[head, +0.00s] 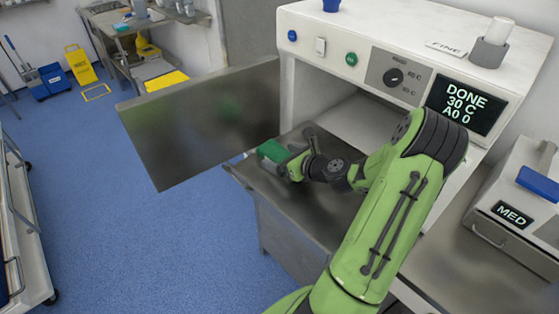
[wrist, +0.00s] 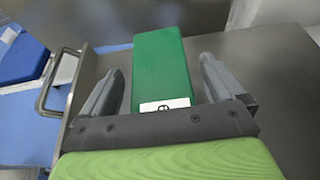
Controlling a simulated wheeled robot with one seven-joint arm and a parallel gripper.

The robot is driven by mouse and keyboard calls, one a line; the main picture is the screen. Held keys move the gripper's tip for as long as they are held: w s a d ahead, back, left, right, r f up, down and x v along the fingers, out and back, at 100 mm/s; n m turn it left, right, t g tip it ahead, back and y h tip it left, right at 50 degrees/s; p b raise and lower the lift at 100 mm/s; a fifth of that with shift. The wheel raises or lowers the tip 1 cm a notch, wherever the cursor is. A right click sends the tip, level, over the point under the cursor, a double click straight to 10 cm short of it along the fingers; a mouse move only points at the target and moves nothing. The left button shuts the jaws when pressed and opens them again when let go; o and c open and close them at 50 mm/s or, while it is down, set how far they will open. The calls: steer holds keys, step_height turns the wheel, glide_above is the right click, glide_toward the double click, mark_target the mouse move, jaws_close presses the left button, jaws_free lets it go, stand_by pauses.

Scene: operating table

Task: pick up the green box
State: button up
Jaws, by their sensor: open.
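The green box (head: 272,151) lies on the metal surface in front of the open white machine. In the wrist view the green box (wrist: 161,70) sits between the two grey fingers of my gripper (wrist: 163,82), with a small white label at its near end. A gap shows between the box and each finger. My gripper (head: 297,161) is open and reaches down to the box from the right in the head view. Part of the box is hidden behind my gripper in the head view.
The white machine (head: 333,27) has a display reading "DONE 30 C". Its metal door (head: 200,120) hangs open at left. A white device marked MED (head: 519,200) stands at right. Blue floor (head: 150,240) is clear at left.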

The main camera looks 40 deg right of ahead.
mark_target(283, 157)
steer(key=shift+s+r, duration=0.1)
steer(key=shift+s, duration=0.1)
steer(key=shift+c, duration=0.7)
steer(key=c, duration=1.1)
step_height(283, 157, up, 10)
steer(key=p, duration=0.3)
steer(key=shift+w, duration=0.1)
steer(key=shift+c, duration=0.2)
